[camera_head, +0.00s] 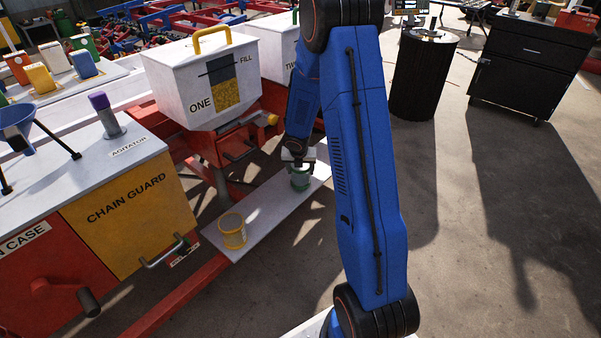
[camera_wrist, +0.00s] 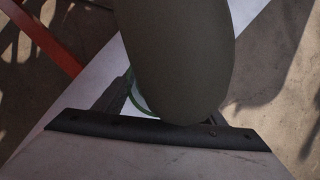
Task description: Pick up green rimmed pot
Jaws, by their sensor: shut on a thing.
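The green rimmed pot (camera_head: 300,181) stands at the far end of the white board in the head view, directly below my gripper (camera_head: 298,164). My gripper points down and is shut on the pot at its upper part. In the wrist view a large dark rounded shape covers most of the grip. Only a thin arc of the pot's green rim (camera_wrist: 139,98) shows beside it. Whether the pot is lifted off the board cannot be told.
The white hopper box (camera_head: 205,85) and the yellow chain guard (camera_head: 128,215) flank the board on the left.

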